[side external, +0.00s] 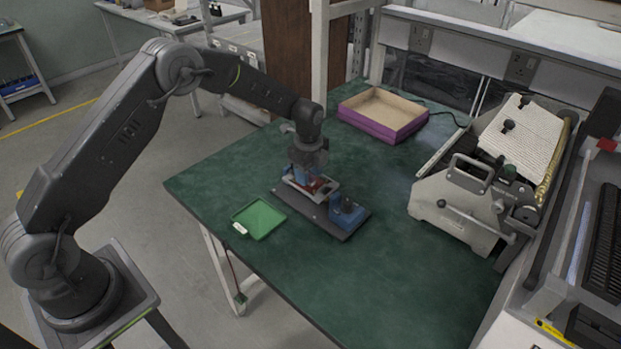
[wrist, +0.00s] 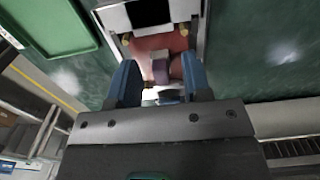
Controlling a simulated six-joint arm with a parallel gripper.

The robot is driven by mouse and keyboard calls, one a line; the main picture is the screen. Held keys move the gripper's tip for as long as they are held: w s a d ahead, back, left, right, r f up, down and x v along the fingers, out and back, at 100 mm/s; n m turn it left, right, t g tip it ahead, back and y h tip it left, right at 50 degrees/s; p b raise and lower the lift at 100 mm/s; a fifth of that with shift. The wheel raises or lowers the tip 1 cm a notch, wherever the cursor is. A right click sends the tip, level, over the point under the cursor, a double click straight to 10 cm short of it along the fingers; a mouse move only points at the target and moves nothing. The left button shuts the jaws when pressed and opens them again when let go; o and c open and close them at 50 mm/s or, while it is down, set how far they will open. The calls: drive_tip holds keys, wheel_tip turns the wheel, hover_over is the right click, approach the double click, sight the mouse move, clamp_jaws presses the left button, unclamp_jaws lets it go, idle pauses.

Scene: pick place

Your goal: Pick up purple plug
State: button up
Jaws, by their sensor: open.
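A small purple plug (wrist: 161,70) shows in the wrist view, standing on a reddish surface (wrist: 145,45) inside a pale metal frame. My gripper (wrist: 160,82) has its two blue fingers apart, one on each side of the plug's near end. I cannot tell whether either finger touches it. In the side view my gripper (side external: 308,176) points down over the left part of a dark fixture plate (side external: 335,231), close above the pale frame (side external: 326,189). The plug itself cannot be made out in the side view.
A blue block with a dark knob (side external: 347,212) stands at the plate's right end. A green tray (side external: 258,219) lies to the left. A purple-sided box (side external: 383,115) is behind, and a large grey machine (side external: 470,205) stands on the right. The green table's front is clear.

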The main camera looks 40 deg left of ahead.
clamp_jaws()
idle(0.3)
drive_tip(key=shift+r, duration=0.2)
drive_tip(key=shift+r, duration=0.25)
wheel_tip(320, 180, up, 4)
drive_tip(key=shift+f, duration=0.1)
drive_tip(key=s+a+r, duration=0.5)
drive_tip(key=a+r, duration=0.1)
drive_tip(key=a, duration=0.4)
drive_tip(key=shift+s+a+r, duration=0.15)
drive_tip(key=shift+s+r, duration=0.05)
drive_tip(key=shift+s, duration=0.1)
drive_tip(key=shift+r, duration=0.25)
drive_tip(key=shift+r, duration=1.75)
